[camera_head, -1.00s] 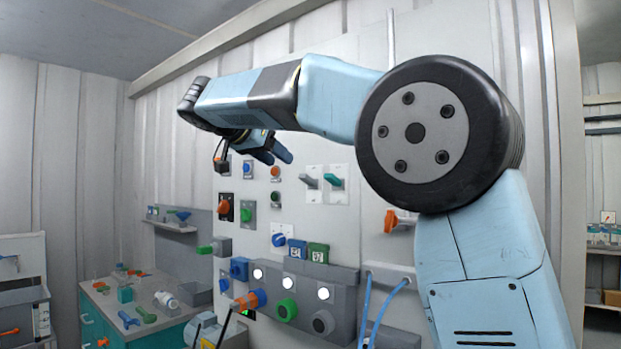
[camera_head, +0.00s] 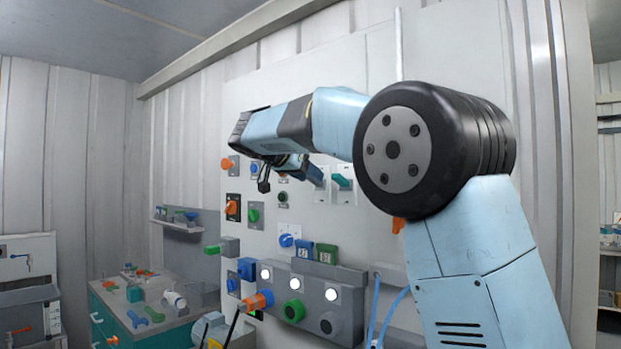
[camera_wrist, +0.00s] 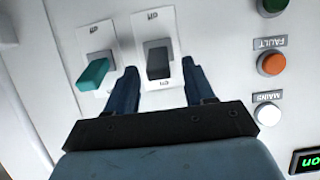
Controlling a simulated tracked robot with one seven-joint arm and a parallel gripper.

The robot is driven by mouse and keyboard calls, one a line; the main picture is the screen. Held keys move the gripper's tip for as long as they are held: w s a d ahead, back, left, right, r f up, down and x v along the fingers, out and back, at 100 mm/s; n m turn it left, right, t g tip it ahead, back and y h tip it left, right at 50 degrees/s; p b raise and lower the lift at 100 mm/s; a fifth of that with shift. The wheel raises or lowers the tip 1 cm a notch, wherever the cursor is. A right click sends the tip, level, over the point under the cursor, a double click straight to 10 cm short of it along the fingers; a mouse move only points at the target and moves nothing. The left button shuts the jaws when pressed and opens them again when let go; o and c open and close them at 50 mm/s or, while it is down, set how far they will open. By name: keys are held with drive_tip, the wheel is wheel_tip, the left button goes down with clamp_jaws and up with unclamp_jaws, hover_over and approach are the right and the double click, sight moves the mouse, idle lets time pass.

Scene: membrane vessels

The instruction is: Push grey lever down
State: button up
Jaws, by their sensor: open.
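The grey lever (camera_wrist: 158,62) sits on a white switch plate in the wrist view, where the plate's lettering appears upside down. My gripper (camera_wrist: 159,72) is open, with one blue finger on each side of the grey lever. I cannot tell whether either finger touches it. In the head view my gripper (camera_head: 297,168) is at the panel beside the grey and teal levers, and partly hides the grey one. The teal lever (camera_wrist: 93,73) is on the neighbouring plate, close to one finger; it also shows in the head view (camera_head: 343,182).
An orange FAULT button (camera_wrist: 271,63) and a white MAINS button (camera_wrist: 267,114) are beside the levers. Orange (camera_head: 232,207) and green (camera_head: 254,215) knobs are on the panel. A grey box with lit buttons (camera_head: 331,294) juts out below. A teal workbench (camera_head: 140,325) stands at left.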

drive_tip(key=shift+x, duration=0.9)
